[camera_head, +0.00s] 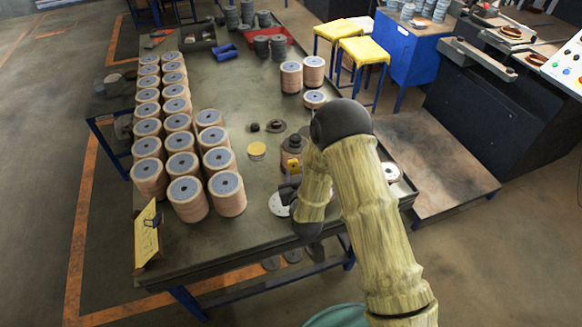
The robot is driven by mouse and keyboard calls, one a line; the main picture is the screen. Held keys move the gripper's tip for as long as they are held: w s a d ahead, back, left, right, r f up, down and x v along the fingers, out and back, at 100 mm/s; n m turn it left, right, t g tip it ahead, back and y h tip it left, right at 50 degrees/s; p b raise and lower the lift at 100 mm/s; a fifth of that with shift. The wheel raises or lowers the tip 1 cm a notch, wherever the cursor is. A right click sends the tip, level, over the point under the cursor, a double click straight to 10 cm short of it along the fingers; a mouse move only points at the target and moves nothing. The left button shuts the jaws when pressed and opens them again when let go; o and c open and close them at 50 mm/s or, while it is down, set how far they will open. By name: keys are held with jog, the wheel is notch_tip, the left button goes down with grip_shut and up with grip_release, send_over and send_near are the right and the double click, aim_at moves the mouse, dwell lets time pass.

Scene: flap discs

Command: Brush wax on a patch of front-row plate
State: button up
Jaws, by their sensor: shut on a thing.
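My gripper (290,188) is at the right part of the table, mostly hidden by my own wrist and forearm. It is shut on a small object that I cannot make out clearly. A pale round plate (279,204) lies on the table just below and left of the gripper, partly covered by my arm. Another pale round plate (391,172) lies near the right edge, partly behind my arm. A small yellow piece (294,166) shows just above the gripper, in front of a disc stack with a dark top (293,145). I cannot tell whether wax is on any plate.
Several tall stacks of flap discs (186,199) fill the left of the table (235,240). A yellow disc (257,150) and small dark parts (275,126) lie mid-table. More stacks (291,77) stand farther back. A yellow sign (147,235) stands at the front-left corner. The front middle is clear.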

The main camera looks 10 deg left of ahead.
jog(key=shift+s+a+r, duration=0.15)
jog(key=shift+a+r, duration=0.2)
jog(key=shift+a, duration=0.35)
jog(key=shift+f, duration=0.15)
